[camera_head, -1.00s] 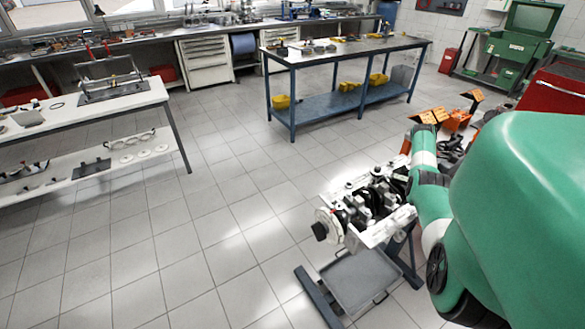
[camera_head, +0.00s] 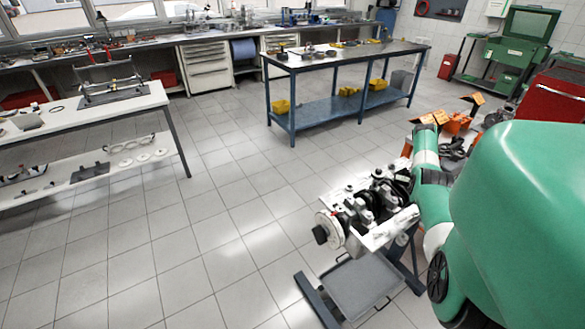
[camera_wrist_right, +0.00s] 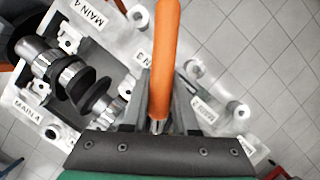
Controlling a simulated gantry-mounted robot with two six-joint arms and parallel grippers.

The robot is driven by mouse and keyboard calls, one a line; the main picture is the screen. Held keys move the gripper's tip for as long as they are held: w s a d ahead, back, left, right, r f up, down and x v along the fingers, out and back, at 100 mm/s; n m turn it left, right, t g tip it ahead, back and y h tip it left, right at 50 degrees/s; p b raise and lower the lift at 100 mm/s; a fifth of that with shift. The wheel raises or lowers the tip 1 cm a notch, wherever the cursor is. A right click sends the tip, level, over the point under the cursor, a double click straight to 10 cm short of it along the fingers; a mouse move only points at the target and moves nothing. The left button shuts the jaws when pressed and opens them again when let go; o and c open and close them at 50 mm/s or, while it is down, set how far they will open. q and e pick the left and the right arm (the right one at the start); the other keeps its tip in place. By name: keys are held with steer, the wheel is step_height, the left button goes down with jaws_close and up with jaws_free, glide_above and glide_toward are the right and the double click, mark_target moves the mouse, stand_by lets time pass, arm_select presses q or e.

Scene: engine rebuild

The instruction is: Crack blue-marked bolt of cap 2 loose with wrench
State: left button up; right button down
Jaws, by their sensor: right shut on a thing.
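The engine block (camera_head: 398,233) sits on its stand with the crankshaft in it. In the right wrist view, the block (camera_wrist_right: 225,75) carries labels reading "MAIN 4" and others I can only partly read. The crankshaft (camera_wrist_right: 75,75) lies at the left. My right gripper (camera_wrist_right: 158,110) is shut on the wrench, whose orange handle (camera_wrist_right: 165,55) rises over the block. The wrench's working end is hidden, so I cannot tell whether it sits on a bolt. I cannot make out the blue mark or cap 2. My left gripper is not in view.
A grey tray (camera_head: 355,287) hangs low in the engine stand. A blue workbench (camera_head: 345,105) stands behind, and a white bench (camera_head: 85,116) is at the left. A red cabinet (camera_head: 555,100) is at the right. The tiled floor between them is clear.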

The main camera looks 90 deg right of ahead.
steer(key=shift+s+d+n+b, duration=0.1)
steer(key=shift+d+n+b, duration=0.2)
steer(key=shift+d+b, duration=0.15)
steer(key=shift+s+d+n+h+b, duration=0.15)
steer(key=shift+d+n+h+b, duration=0.35)
steer(key=shift+b, duration=1)
steer(key=shift+r+p, duration=0.1)
steer(key=shift+p, duration=0.25)
steer(key=shift+y+p, duration=0.3)
steer(key=shift+p, duration=0.4)
stand_by(1.3)
steer(key=shift+r+p, duration=1.15)
steer(key=shift+p, duration=0.3)
stand_by(2.3)
